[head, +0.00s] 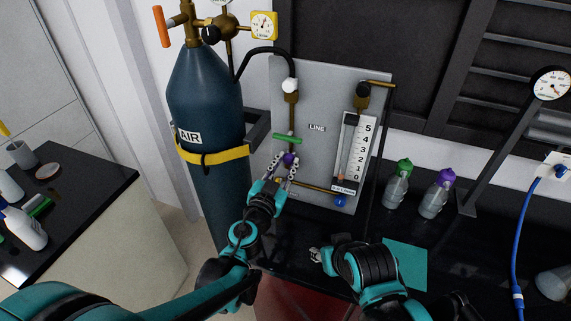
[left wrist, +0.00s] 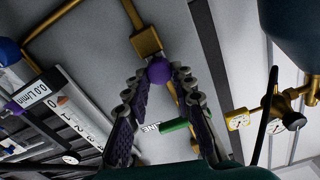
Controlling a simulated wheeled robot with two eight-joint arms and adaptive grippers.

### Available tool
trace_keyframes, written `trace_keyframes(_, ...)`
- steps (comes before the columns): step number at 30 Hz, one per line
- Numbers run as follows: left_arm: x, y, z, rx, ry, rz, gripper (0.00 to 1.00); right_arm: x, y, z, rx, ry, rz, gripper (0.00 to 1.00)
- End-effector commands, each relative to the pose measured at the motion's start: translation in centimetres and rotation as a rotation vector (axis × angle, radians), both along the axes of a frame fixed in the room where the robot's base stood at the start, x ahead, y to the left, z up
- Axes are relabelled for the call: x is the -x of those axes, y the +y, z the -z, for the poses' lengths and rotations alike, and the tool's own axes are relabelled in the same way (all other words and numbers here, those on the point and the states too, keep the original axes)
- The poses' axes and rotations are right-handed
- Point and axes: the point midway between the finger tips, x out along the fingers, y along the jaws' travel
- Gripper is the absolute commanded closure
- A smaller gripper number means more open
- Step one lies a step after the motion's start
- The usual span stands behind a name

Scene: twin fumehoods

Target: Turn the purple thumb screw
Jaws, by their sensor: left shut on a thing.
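The purple thumb screw (head: 289,159) is a small round knob on the brass line of the grey upright panel (head: 330,95), just below a green handle (head: 287,139). My left gripper (head: 285,164) reaches up to it from below. In the left wrist view the purple thumb screw (left wrist: 159,70) sits between the fingertips of my left gripper (left wrist: 157,77), which is shut on it. My right gripper (head: 315,255) is low over the dark bench, apart from the panel, and its jaw opening is too small to make out.
A blue AIR cylinder (head: 205,100) with a yellow strap stands left of the panel. A flow meter (head: 352,150) with a blue knob (head: 340,201) is to the right. Green-capped (head: 398,185) and purple-capped (head: 437,195) bottles stand on the bench, with a teal mat (head: 407,262) in front.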

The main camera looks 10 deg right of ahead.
Motion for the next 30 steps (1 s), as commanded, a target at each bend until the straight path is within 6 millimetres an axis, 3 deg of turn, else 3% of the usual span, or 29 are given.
trace_keyframes(30,0.18,-0.31,0.29,-0.796,-0.486,0.001,1.0,-0.01,0.0,0.95,0.0,0.0,0.0,0.6)
